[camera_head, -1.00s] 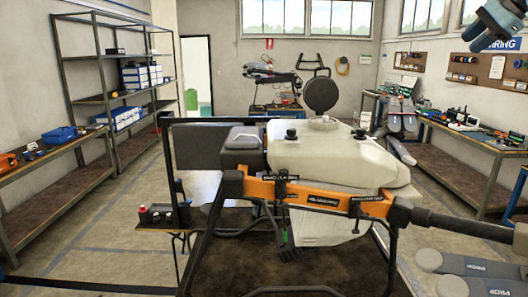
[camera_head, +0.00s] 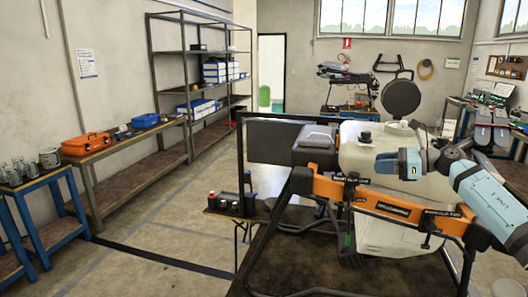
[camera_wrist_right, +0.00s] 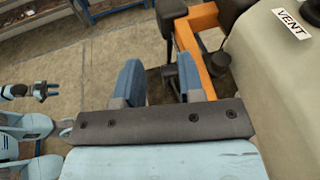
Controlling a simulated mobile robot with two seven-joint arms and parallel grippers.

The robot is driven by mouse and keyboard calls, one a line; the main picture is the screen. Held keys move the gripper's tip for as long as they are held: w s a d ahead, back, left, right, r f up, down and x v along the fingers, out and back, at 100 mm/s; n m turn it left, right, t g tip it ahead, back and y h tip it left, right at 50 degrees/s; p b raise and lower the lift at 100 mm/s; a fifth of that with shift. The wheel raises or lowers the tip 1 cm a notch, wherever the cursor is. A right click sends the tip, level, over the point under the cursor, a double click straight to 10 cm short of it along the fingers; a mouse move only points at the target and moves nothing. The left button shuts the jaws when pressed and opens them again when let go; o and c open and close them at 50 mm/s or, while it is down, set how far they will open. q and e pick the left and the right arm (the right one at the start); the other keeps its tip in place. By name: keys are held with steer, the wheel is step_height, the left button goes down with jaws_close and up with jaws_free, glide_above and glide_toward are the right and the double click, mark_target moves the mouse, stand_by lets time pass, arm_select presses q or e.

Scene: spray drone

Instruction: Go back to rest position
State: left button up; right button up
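The spray drone has a white tank (camera_head: 375,150) and an orange frame bar (camera_head: 385,203); it stands in the right half of the head view. Its round black lid (camera_head: 402,98) stands up. My right gripper (camera_head: 398,162) appears in front of the tank, its arm coming in from the right. In the right wrist view its two blue fingers (camera_wrist_right: 160,82) are apart, with nothing between them. The tank, labelled VENT (camera_wrist_right: 292,20), is to their right. A light blue arm end that looks like my left gripper (camera_wrist_right: 42,91) shows at the left edge; its opening is unclear.
A small table with dark items (camera_head: 232,203) stands left of the drone. An orange case (camera_head: 86,144) is on the left bench, and a metal shelf (camera_head: 165,85) stands behind. The floor (camera_head: 165,235) between bench and drone is clear.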

steer(key=s+a+f+m+t+h, duration=0.1)
steer(key=s+a+f+m+t, duration=0.3)
steer(key=f+m, duration=0.45)
steer(key=s+a+f+m+t, duration=0.2)
steer(key=s+a+f+m, duration=0.4)
steer(key=f, duration=0.4)
steer(key=s+a+f+m+t+h, duration=0.1)
steer(key=s+a+f+m+t, duration=0.25)
steer(key=s+f+m, duration=0.4)
steer(key=s+f+m+g+h, duration=0.3)
steer(key=s+f+m+h, duration=0.1)
steer(key=s+f+m, duration=0.6)
steer(key=s+a+f+m+g+h, duration=0.1)
steer(key=s+f+m+g+h, duration=0.2)
steer(key=s+f+m, duration=0.8)
steer(key=s+m+h, duration=0.1)
steer(key=s+m, duration=0.1)
steer(key=s, duration=0.5)
steer(key=shift+a+m+h, duration=0.15)
steer(key=shift+m+h, duration=0.15)
steer(key=shift+m, duration=0.1)
steer(key=shift+s, duration=0.1)
